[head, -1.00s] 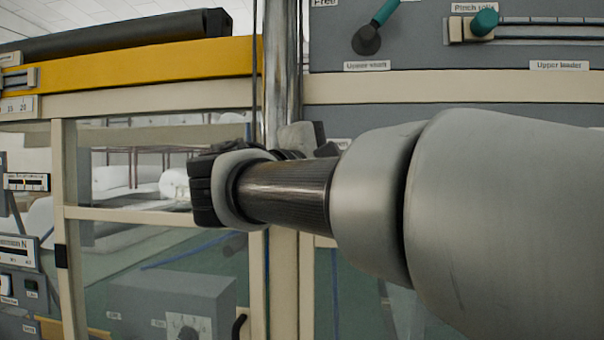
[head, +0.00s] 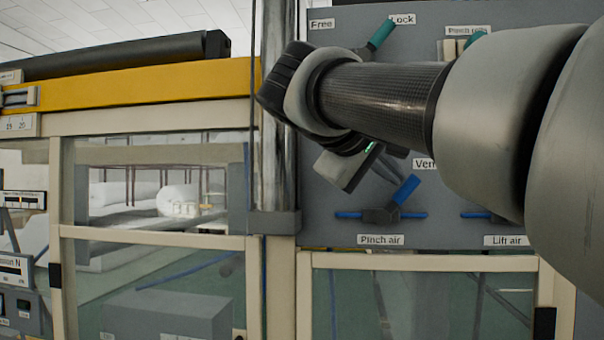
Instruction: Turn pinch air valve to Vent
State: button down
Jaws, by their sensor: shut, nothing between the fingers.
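The pinch air valve has a blue lever (head: 407,189) on a dark body with blue tubing, above its "Pinch air" label (head: 380,240). The lever tilts up and to the right. A label reading "Ven" (head: 424,163) shows above it, its right end hidden by my arm. My gripper (head: 396,180) hangs below the wrist, just up and left of the lever. Its fingers are shut and empty. They are close to the lever; I cannot tell whether they touch it.
A teal lever (head: 381,34) stands by "Free" and "Lock" labels above my wrist. The lift air valve (head: 478,215) is to the right, partly behind my arm. A metal post (head: 272,150) stands left of the panel. Glazed cream frames lie below.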

jog(key=shift+d+f, duration=0.1)
jog(key=shift+d, duration=0.25)
dwell(0.6)
